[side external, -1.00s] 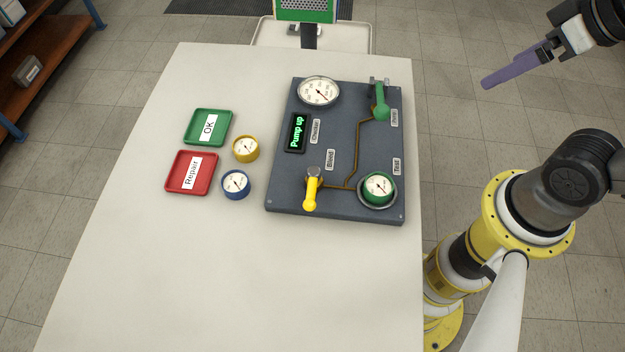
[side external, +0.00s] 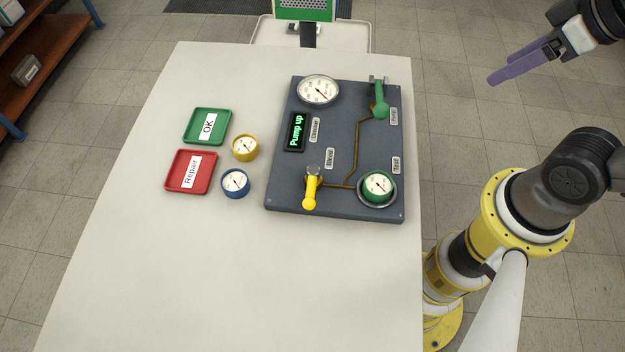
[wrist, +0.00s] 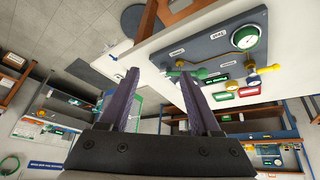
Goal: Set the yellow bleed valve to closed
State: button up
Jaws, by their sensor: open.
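The yellow bleed valve (side external: 311,190) is a lever on the lower left of the dark grey panel (side external: 335,205). Its handle points toward the near edge of the panel, across the line of the brown pipe (side external: 335,186) that leaves it to the right. The "Bleed" label (side external: 330,158) lies just above it. My gripper (side external: 499,70) has purple fingers and hangs in the air to the right of the table, well away from the valve. The fingers are apart with nothing between them, as the wrist view (wrist: 160,76) also shows.
A green lever (side external: 380,103) stands at the panel's upper right, a green gauge (side external: 378,186) at its lower right. A large gauge (side external: 318,90) and a "Pump up" display (side external: 297,131) are on its left. Trays and loose gauges lie left. The near table (side external: 230,280) is clear.

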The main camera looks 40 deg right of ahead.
jog(key=n, duration=0.1)
jog(key=w+r+n, duration=0.1)
jog(key=r+n, duration=0.1)
jog(key=n, duration=0.1)
jog(key=shift+w+a+r, duration=0.1)
jog(key=shift+w+r, duration=0.05)
jog(key=shift+w, duration=0.15)
jog(key=shift+c, duration=0.6)
jog(key=n+g+y, duration=0.2)
jog(key=n+g, duration=0.2)
jog(key=n, duration=1.8)
send_over(311, 191)
jog(key=s+d, duration=0.2)
jog(key=d+x, duration=0.1)
jog(key=x, duration=1.5)
jog(key=shift+s+f, duration=0.2)
jog(key=shift+f, duration=0.25)
grip_shut()
